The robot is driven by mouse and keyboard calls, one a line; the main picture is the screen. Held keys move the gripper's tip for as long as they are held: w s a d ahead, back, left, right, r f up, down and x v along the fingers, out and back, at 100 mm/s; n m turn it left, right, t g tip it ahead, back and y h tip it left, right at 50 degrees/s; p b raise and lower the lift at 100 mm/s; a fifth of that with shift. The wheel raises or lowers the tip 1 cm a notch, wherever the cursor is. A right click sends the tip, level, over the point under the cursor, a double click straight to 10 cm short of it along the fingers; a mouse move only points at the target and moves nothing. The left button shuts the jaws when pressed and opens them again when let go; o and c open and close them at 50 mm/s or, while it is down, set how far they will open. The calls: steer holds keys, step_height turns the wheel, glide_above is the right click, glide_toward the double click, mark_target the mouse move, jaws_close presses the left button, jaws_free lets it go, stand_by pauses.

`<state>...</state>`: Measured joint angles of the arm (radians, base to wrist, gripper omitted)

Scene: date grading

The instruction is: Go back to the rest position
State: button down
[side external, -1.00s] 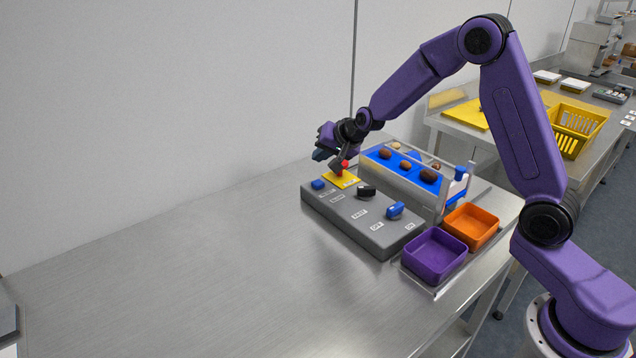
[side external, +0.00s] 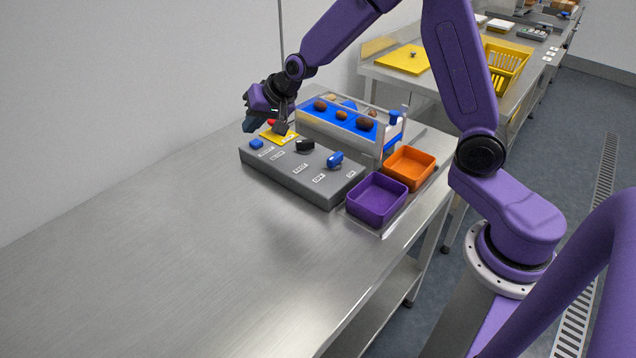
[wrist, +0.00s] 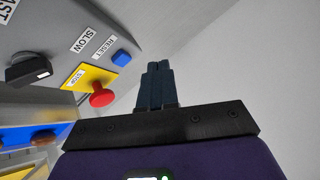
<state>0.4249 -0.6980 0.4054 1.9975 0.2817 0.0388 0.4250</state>
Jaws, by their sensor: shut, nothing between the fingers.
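My gripper (side external: 248,125) hangs just left of the red stop button (side external: 271,121), over the far left end of the grey control panel (side external: 290,180). In the wrist view, its dark fingers (wrist: 157,70) are together with nothing between them. The red button stands on a yellow plate there (wrist: 101,98), apart from the fingers and to their left. The blue reset button (wrist: 121,58) is also left of the fingertips. The side view partly hides the red button behind my gripper.
A blue conveyor (side external: 335,123) carrying several dates runs behind the panel. A purple bin (side external: 376,199) and an orange bin (side external: 409,168) stand at its right end. The panel has a black knob (side external: 305,145) and a blue knob (side external: 335,160). The steel table (side external: 150,260) is bare at front left.

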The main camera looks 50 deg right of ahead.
steer(key=s+a+r+n+g, duration=0.1)
steer(key=s+a+n+g, duration=0.15)
steer(key=s, duration=0.55)
steer(key=s+a+r+n+g, duration=0.1)
steer(key=s+a+n, duration=0.1)
steer(key=s+n, duration=0.35)
steer(key=s+a+n+g, duration=0.2)
steer(key=s, duration=0.8)
steer(key=s+d+n+g+h, duration=0.1)
steer(key=s+d+n, duration=0.2)
steer(key=s, duration=0.5)
steer(key=s+d+n+g+h, duration=0.1)
steer(key=s+d+n, duration=0.3)
steer(key=s, duration=0.5)
steer(key=shift+s+d+r+n, duration=0.2)
steer(key=shift+d+r+n, duration=0.15)
steer(key=shift+d, duration=0.45)
